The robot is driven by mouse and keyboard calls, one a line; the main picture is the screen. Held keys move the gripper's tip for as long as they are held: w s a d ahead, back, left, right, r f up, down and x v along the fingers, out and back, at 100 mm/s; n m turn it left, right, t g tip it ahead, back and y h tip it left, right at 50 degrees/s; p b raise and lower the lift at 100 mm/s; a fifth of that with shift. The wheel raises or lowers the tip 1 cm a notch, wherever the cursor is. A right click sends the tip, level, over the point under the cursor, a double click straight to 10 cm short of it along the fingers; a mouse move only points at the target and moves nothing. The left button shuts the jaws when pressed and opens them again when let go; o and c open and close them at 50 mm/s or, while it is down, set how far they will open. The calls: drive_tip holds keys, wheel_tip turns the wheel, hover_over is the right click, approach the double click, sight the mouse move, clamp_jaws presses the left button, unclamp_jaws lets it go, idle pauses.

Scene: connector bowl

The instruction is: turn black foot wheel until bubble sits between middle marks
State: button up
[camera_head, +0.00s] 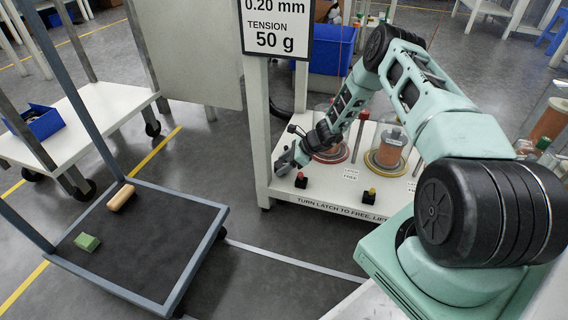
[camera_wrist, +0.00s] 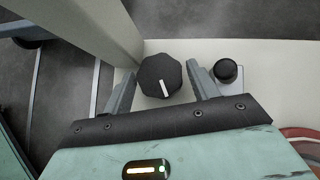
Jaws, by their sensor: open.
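A black, many-sided wheel (camera_wrist: 158,82) with a white pointer line shows in the wrist view, near the corner of a white surface beside a pale post. My gripper (camera_wrist: 161,70) is open, with one grey finger on each side of the wheel. Small gaps seem to show between the fingers and the wheel, and nothing is held. In the head view my gripper (camera_head: 284,163) reaches down at the left end of the white stand, and I cannot make out the wheel there. No bubble or middle marks can be made out in either view.
A round black knob on a pale plate (camera_wrist: 226,72) stands just right of my right finger. A dark cart (camera_head: 150,235) stands to the left.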

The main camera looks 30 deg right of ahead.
drive_tip(key=p+v, duration=0.7)
drive_tip(key=v, duration=1)
drive_tip(key=shift+s, duration=0.15)
